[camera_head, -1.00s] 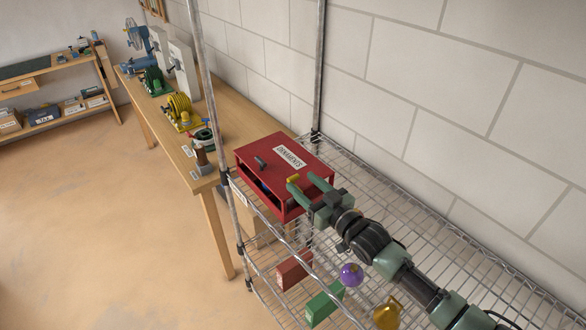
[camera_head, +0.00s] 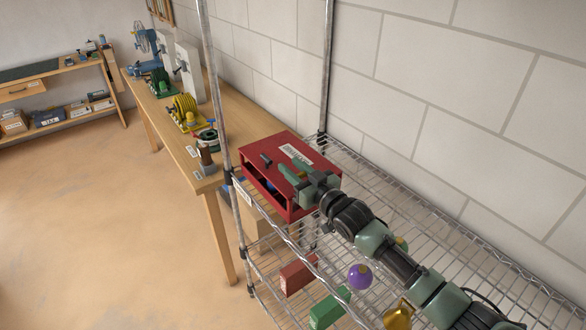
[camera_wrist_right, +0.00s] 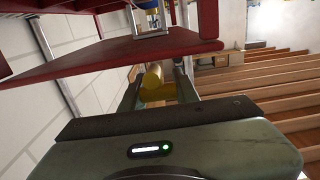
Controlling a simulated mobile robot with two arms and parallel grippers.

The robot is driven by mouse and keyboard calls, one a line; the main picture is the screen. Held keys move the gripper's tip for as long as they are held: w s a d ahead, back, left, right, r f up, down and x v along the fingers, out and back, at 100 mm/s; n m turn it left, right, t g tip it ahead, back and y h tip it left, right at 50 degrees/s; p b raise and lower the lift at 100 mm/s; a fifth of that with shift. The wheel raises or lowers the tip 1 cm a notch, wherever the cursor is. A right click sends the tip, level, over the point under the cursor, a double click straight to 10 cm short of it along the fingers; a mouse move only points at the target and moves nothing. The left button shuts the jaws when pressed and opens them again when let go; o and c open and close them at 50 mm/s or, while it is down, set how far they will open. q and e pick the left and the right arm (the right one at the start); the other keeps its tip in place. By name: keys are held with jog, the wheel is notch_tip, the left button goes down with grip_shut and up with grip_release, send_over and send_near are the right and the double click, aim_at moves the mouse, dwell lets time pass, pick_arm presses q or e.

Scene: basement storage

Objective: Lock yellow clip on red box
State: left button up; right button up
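The red box (camera_head: 258,155) sits on the upper wire shelf, with a white label on its top and an open front. My right gripper (camera_head: 294,170) is at the right part of the box. Its fingers are close together there. In the right wrist view, the yellow clip (camera_wrist_right: 152,84) lies between the two fingers of the right gripper (camera_wrist_right: 160,92) and fills the gap, just by the edge of a red panel of the box (camera_wrist_right: 110,58). The clip is mostly hidden by the fingers in the head view. My left gripper is not in view.
The wire shelf (camera_head: 385,195) stands against a block wall, with posts beside the box. Below are a red box (camera_head: 297,275), a green box (camera_head: 328,309), a purple ornament (camera_head: 360,277) and a gold one (camera_head: 398,316). A workbench (camera_head: 205,180) stands to the left.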

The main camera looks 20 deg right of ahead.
grip_shut()
jog(key=shift+w+r+g+p, duration=0.1)
jog(key=shift+g+p, duration=0.3)
jog(key=shift+p, duration=0.75)
jog(key=shift+w+f+g+h+p, duration=0.1)
jog(key=shift+f+g+h+p, duration=0.2)
jog(key=shift+p, duration=0.1)
jog(key=shift+f, duration=0.35)
jog(key=o, duration=0.9)
grip_release()
